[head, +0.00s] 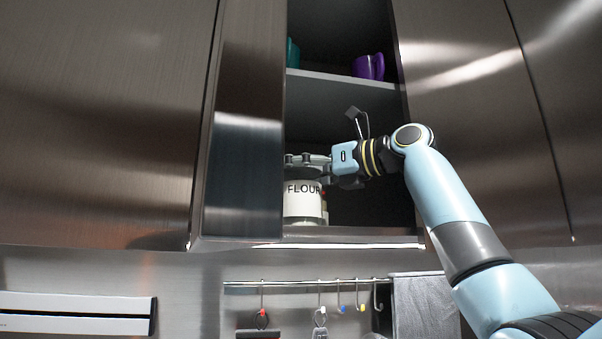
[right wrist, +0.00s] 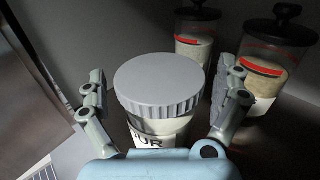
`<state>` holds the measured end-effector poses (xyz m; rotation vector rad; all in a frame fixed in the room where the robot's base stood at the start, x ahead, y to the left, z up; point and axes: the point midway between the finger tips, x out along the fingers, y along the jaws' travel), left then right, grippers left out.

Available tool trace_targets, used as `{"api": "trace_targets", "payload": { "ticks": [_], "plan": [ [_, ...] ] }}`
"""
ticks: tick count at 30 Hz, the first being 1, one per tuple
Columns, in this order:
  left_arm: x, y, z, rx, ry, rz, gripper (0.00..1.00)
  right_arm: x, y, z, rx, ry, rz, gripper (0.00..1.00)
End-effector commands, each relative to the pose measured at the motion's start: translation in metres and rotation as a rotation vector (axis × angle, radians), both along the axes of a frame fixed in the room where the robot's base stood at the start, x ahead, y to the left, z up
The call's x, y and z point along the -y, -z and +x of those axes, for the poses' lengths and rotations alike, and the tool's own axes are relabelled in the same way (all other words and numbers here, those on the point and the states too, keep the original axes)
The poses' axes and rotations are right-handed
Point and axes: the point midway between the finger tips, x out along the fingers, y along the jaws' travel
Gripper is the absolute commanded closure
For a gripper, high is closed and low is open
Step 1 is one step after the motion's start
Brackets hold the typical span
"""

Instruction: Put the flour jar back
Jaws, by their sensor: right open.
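The flour jar (head: 303,201) stands upright on the bottom shelf of the open wall cupboard, close to the open door. Its white label reads "FLOUR", and its grey ridged lid (right wrist: 160,84) fills the middle of the right wrist view. My right gripper (head: 308,160) reaches into the cupboard at the height of the lid. In the right wrist view the fingers of my right gripper (right wrist: 162,97) are spread on both sides of the lid, with gaps between them and the jar. My left gripper is not in view.
Two jars with dark knobbed lids, one behind (right wrist: 194,42) and one to the right (right wrist: 269,65), stand close by. The cupboard door (head: 240,130) is open on the left. A purple cup (head: 368,66) is on the upper shelf (head: 340,80). A hook rail (head: 300,283) hangs below.

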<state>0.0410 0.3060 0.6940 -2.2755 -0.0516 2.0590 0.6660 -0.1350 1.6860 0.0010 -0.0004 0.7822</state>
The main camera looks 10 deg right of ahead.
Motion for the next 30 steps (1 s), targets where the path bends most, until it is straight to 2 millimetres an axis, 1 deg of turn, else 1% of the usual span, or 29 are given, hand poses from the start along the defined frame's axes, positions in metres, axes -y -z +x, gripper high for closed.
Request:
{"api": "trace_targets", "payload": {
  "ticks": [5, 12, 15, 17, 22, 30],
  "plan": [
    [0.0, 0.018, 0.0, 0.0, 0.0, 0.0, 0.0, 0.021, 0.005, -0.019, 0.006, 0.005, -0.004, 0.0],
    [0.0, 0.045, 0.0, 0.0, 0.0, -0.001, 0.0, 0.059, 0.005, -0.057, 0.004, 0.006, -0.004, 0.0],
    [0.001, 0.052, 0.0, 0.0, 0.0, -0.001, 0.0, 0.071, 0.004, -0.071, 0.002, 0.004, -0.004, 0.0],
    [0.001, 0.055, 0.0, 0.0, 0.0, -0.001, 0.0, 0.077, 0.004, -0.076, 0.002, 0.004, -0.004, 0.0],
    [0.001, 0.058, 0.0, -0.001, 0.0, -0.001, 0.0, 0.084, 0.001, -0.084, 0.001, 0.002, -0.001, 0.0],
    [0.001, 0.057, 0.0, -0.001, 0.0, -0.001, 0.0, 0.084, 0.0, -0.085, 0.001, 0.0, -0.001, 0.0]
  ]
}}
